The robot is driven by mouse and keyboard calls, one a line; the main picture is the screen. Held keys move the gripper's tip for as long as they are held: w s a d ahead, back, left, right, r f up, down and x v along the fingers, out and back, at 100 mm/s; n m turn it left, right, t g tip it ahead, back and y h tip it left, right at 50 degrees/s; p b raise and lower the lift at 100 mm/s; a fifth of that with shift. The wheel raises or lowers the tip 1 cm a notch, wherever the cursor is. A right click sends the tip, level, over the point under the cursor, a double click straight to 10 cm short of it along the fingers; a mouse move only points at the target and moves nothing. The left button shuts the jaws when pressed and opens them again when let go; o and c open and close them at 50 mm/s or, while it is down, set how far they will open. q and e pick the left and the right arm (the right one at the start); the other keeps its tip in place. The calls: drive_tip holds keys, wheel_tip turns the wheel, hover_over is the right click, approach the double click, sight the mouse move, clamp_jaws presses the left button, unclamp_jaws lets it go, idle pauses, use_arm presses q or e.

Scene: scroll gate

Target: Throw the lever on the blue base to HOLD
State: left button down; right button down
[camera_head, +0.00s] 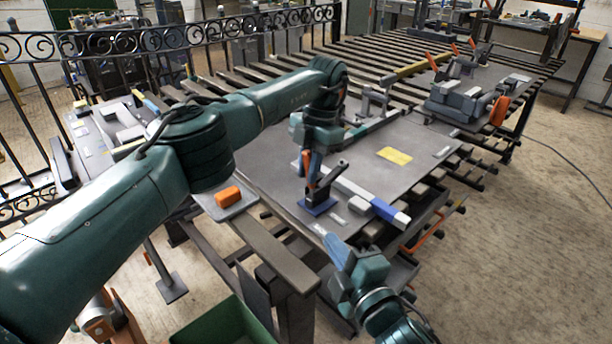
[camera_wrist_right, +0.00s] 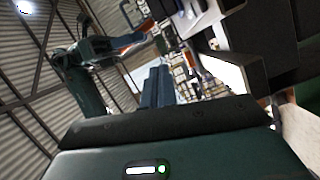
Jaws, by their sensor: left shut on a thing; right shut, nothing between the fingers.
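The blue base (camera_head: 317,206) sits on the grey worktable near its front edge. A dark lever body (camera_head: 325,187) stands on it, slanting up to the right. My left gripper (camera_head: 312,178) is down at the base, shut on what appears to be the lever's orange handle; the fingers partly hide the grip. Any HOLD marking is too small to read. My right gripper (camera_head: 335,246) is shut and empty, in front of the table's near edge and below the base. Its closed fingers also show in the right wrist view (camera_wrist_right: 156,88).
A grey bar with a blue end (camera_head: 390,213) lies right of the base. A yellow label (camera_head: 395,155) is on the table plate (camera_head: 365,170). An orange block (camera_head: 228,195) sits at the near left. A clamp fixture (camera_head: 460,98) stands far right; a scroll railing (camera_head: 115,52) runs behind.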

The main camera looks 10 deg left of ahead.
drive_tip(key=w+a+r+n+y, duration=0.1)
drive_tip(key=w+a+r+n, duration=0.1)
drive_tip(key=w, duration=0.4)
drive_tip(key=w+a+r+n, duration=0.3)
drive_tip(key=w+a+n, duration=0.1)
drive_tip(key=w+a, duration=0.1)
drive_tip(key=shift+w+a+y, duration=0.4)
drive_tip(key=shift+a, duration=0.2)
